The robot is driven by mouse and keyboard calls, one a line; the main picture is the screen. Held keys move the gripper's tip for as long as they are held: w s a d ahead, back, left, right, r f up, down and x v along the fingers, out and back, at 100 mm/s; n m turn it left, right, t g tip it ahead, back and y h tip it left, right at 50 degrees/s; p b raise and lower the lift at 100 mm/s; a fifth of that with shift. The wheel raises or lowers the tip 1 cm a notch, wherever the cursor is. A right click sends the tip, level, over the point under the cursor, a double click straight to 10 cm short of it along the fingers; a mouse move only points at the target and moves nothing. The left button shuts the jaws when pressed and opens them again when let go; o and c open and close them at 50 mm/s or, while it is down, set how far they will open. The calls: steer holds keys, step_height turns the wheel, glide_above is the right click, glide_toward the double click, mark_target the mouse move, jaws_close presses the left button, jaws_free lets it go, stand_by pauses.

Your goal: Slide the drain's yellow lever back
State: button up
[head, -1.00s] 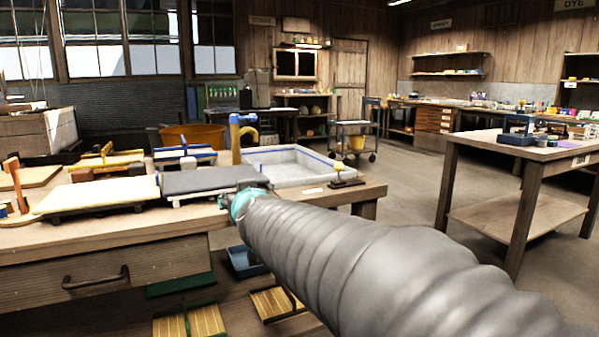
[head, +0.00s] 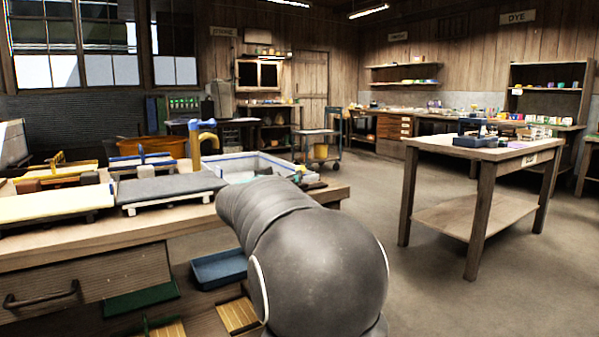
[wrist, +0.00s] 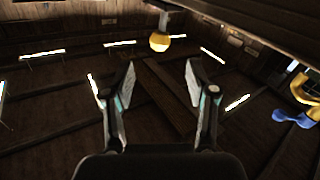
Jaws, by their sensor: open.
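The yellow lever shows in the wrist view as a round yellow knob (wrist: 160,42) on a short stem, coming from the dark edge at the top of that picture. My gripper (wrist: 160,75) is open and empty. Its two fingers point toward the knob, which lies beyond the fingertips, roughly centred between them and apart from both. In the head view my arm covers the near right part of the bench, and the lever cannot be made out there. The white basin (head: 232,163) with a blue rim stands behind my arm.
A blue and yellow tap (head: 197,143) stands left of the basin and shows at the right of the wrist view (wrist: 305,95). A grey-topped mould (head: 170,187) lies on the bench. A separate wooden table (head: 470,152) stands at right, with open floor between.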

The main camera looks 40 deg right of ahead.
steer(key=x, duration=0.9)
steer(key=shift+d, duration=0.15)
jaws_close()
